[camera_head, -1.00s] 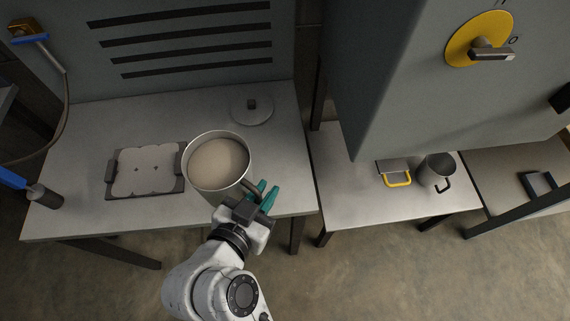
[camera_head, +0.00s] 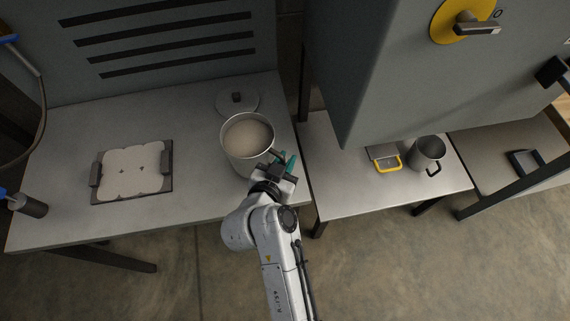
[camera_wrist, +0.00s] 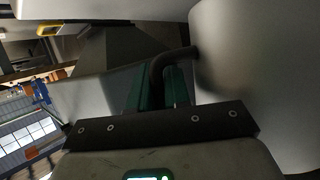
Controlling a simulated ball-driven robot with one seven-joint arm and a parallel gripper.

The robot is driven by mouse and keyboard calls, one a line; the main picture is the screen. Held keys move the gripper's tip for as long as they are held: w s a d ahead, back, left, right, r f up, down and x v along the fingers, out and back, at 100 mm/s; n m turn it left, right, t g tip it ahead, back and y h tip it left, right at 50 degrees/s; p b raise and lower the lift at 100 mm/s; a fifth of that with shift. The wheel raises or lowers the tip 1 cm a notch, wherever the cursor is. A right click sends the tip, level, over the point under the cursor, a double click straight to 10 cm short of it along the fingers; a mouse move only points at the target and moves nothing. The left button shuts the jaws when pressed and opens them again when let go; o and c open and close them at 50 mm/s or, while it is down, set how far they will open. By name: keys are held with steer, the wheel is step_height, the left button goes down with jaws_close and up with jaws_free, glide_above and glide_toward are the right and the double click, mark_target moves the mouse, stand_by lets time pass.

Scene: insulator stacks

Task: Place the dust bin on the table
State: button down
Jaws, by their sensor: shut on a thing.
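The dust bin (camera_head: 233,155), a round metal pot full of pale beige material, is upright at the right part of the left table (camera_head: 190,215). My gripper (camera_head: 281,164) is shut on its dark handle at the bin's lower right. In the wrist view the green fingers of my gripper (camera_wrist: 160,85) close around the dark handle (camera_wrist: 168,62), and the bin's pale wall (camera_wrist: 245,80) fills the right. I cannot tell whether the bin's base touches the table; its underside is hidden.
A round lid (camera_head: 238,103) lies just behind the bin. A scalloped pale mould in a dark frame (camera_head: 133,172) lies at left. A lower table (camera_head: 345,196) at right carries a metal jug (camera_head: 427,152) and a yellow-handled tool (camera_head: 387,159). A grey cabinet (camera_head: 390,75) overhangs it.

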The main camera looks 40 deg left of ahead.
steer(key=shift+f, duration=0.8)
steer(key=c, duration=1.1)
jaws_free()
steer(key=shift+f, duration=0.1)
steer(key=shift+s+d+r, duration=0.1)
steer(key=shift+s+r, duration=0.1)
steer(key=shift+s, duration=0.05)
steer(key=p+v, duration=0.1)
steer(key=v, duration=1)
steer(key=shift+s, duration=0.25)
steer(key=shift+d+r, duration=0.1)
